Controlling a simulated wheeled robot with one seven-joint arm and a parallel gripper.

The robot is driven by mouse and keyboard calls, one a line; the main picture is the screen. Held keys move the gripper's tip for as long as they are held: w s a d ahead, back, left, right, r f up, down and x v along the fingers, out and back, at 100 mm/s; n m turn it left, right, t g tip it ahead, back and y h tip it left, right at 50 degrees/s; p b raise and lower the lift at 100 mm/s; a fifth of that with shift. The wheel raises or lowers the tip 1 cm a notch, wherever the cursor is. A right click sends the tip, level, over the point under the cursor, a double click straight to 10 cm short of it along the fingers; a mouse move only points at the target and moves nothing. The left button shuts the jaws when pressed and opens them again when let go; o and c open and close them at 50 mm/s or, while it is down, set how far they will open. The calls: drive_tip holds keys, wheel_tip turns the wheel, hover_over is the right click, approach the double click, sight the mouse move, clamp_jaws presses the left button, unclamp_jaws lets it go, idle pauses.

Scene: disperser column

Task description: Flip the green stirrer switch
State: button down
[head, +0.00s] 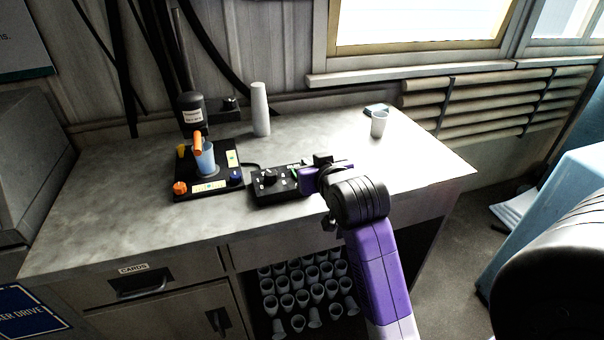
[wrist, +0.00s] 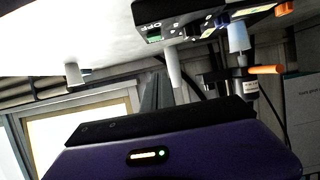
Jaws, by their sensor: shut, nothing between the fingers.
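The black control box (head: 275,184) sits on the grey counter, with a round black knob and small controls on top. The green stirrer switch (head: 295,173) shows as a small green patch at its right side. In the wrist view the green switch (wrist: 154,38) is on the box (wrist: 170,15) near the top, close to the letters OFF. My gripper (head: 303,180) is at the box's right end, beside the switch. In the wrist view the dark fingers of my gripper (wrist: 156,76) are together and empty, apart from the switch. Whether they touch the box is hidden in the head view.
Left of the box stands a black stirrer base (head: 225,158) with coloured knobs and a blue cup (head: 205,160). A tall cup stack (head: 260,108) stands behind. A white cup (head: 379,124) stands at the right.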

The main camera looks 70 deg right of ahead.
drive_tip(key=x, duration=0.7)
wheel_tip(320, 180, down, 2)
drive_tip(key=shift+s+a+f, duration=0.1)
drive_tip(key=shift+a+f, duration=0.1)
drive_tip(key=shift+f, duration=0.8)
